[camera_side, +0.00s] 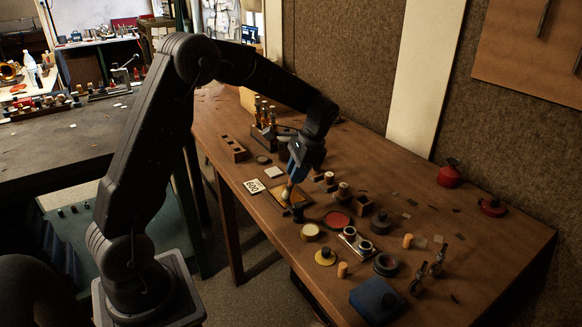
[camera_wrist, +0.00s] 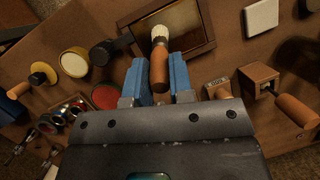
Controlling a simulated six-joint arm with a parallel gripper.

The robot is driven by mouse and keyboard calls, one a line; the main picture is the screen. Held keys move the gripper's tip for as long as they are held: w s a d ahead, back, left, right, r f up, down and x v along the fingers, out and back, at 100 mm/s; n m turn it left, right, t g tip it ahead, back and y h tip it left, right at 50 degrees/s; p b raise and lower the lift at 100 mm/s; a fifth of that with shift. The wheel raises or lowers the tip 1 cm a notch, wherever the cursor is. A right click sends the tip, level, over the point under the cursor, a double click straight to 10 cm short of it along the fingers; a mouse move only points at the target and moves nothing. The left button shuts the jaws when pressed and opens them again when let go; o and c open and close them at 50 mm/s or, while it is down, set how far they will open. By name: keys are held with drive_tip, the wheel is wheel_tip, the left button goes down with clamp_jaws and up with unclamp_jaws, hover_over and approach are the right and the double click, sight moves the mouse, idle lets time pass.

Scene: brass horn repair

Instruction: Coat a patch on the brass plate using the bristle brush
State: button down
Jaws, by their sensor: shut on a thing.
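My gripper (camera_side: 298,172) is shut on the bristle brush, with its blue fingers on either side of the brush's wooden handle (camera_wrist: 160,70). The brush's pale bristles (camera_wrist: 159,34) point away from the gripper, over the brass plate (camera_wrist: 186,20). The plate is a dull brown-gold sheet inside a dark raised frame; in the side view the plate (camera_side: 280,195) lies on the table below the gripper. The bristles look close to the plate, but I cannot tell whether they touch it. My gripper and the brush hide part of the plate in the side view.
A dark round-headed tool (camera_wrist: 106,52) lies against the frame's left. A yellow-topped tin (camera_side: 310,231) and a red-topped tin (camera_side: 337,219) stand nearby. A blue box (camera_side: 376,300) stands at the near edge.

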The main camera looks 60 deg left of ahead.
drive_tip(key=shift+d+f, duration=0.1)
drive_tip(key=shift+d, duration=1.8)
drive_tip(key=shift+w+a, duration=0.4)
drive_tip(key=shift+a, duration=4.35)
drive_tip(key=shift+w+a, duration=0.1)
drive_tip(key=shift+a, duration=0.1)
drive_tip(key=shift+w+d, duration=0.35)
drive_tip(key=shift+d, duration=4.35)
wheel_tip(320, 180, up, 8)
drive_tip(key=shift+d, duration=0.15)
